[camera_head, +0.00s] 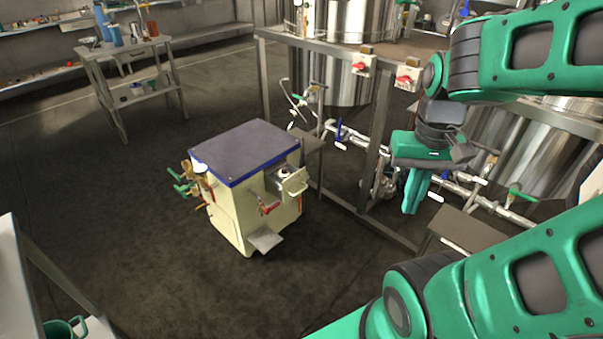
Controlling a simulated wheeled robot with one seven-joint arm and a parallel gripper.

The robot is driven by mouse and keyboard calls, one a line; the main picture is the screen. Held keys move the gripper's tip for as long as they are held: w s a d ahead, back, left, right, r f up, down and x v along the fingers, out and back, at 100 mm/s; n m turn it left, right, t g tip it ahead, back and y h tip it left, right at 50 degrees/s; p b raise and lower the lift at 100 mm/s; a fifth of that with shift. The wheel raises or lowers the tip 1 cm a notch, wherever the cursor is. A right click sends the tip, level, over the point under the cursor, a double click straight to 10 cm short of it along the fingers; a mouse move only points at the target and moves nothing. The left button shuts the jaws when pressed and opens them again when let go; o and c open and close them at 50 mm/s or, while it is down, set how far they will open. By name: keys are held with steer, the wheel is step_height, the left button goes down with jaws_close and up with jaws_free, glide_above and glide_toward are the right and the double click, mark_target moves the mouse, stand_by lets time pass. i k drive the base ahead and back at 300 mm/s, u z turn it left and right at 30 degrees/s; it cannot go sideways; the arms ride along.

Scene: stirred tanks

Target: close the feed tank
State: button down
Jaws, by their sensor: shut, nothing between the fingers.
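My gripper (411,208) is shut and empty, pointing down in front of the steel frame, right of centre. Behind the frame stands a tall shiny steel tank (335,60). A second steel tank (545,150) stands at the right, partly hidden by my arm. I cannot tell which one is the feed tank. Pipes run low along the tanks, with a blue valve handle (338,132) left of my gripper and a green valve handle (520,193) to its right. My gripper appears apart from both handles. Two red switches (360,66) (407,78) sit on the frame's upper rail.
A cream cart (240,215) with a dark top and hanging tools stands left of the frame. A small metal table (125,48) with bottles is at the back left. A pale bench (15,290) with a green mug (62,329) is at the lower left. The floor between is clear.

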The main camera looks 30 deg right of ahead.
mark_target(285, 190)
steer(key=i, duration=0.95)
